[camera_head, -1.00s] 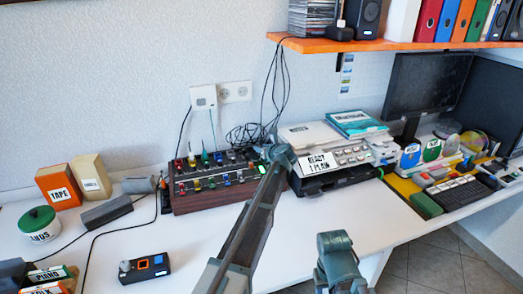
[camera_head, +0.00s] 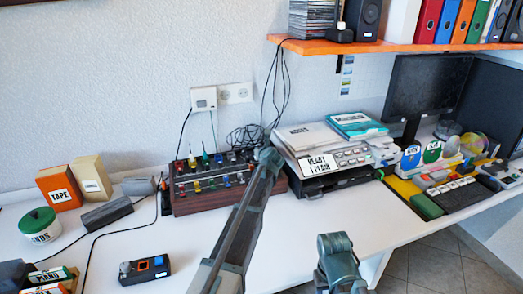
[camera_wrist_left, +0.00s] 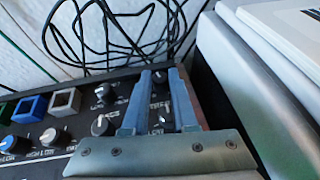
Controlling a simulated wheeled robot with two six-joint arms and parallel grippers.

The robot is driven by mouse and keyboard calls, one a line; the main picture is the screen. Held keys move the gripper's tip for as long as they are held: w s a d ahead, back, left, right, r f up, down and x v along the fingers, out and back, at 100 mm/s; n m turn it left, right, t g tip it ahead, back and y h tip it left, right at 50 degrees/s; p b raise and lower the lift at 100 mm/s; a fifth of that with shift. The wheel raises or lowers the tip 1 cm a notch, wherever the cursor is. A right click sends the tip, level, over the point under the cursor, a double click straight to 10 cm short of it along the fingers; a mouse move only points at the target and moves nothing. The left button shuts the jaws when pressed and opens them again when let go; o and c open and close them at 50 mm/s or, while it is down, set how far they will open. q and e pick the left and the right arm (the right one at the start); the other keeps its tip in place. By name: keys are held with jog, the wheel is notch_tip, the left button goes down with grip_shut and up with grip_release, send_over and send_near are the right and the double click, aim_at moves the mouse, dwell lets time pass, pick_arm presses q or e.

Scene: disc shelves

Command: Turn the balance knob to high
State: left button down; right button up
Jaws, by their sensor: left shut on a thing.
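The mixer (camera_head: 190,207) is a dark box with wooden ends, with rows of coloured knobs and sliders, at the back of the desk. It also shows in the left wrist view (camera_wrist_left: 80,125). My left gripper (camera_wrist_left: 160,76) is over its right end, with its two blue-grey fingers shut on a small dark knob (camera_wrist_left: 160,77). Another dark knob (camera_wrist_left: 163,114) shows between the fingers lower down. The labels there are too small or covered to read. In the head view my left arm hides this end of the mixer. Only a link of my right arm shows.
A grey device with papers (camera_head: 325,165) stands close to the mixer's right. Black cables (camera_head: 245,135) hang and lie behind it. A small black box (camera_head: 145,268) lies in front, and a grey block (camera_head: 107,212) to the left.

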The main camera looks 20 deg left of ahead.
pick_arm(q)
jog(key=shift+m+t, duration=0.3)
jog(key=c, duration=1)
grip_release()
jog(key=shift+s, duration=0.1)
jog(key=p+v, duration=0.2)
jog(key=v, duration=0.4)
jog(key=p+v, duration=0.2)
jog(key=v, duration=0.4)
jog(key=shift+a+r+p, duration=0.2)
jog(key=shift+r+p, duration=0.05)
jog(key=shift+p, duration=0.15)
jog(key=shift+v, duration=0.85)
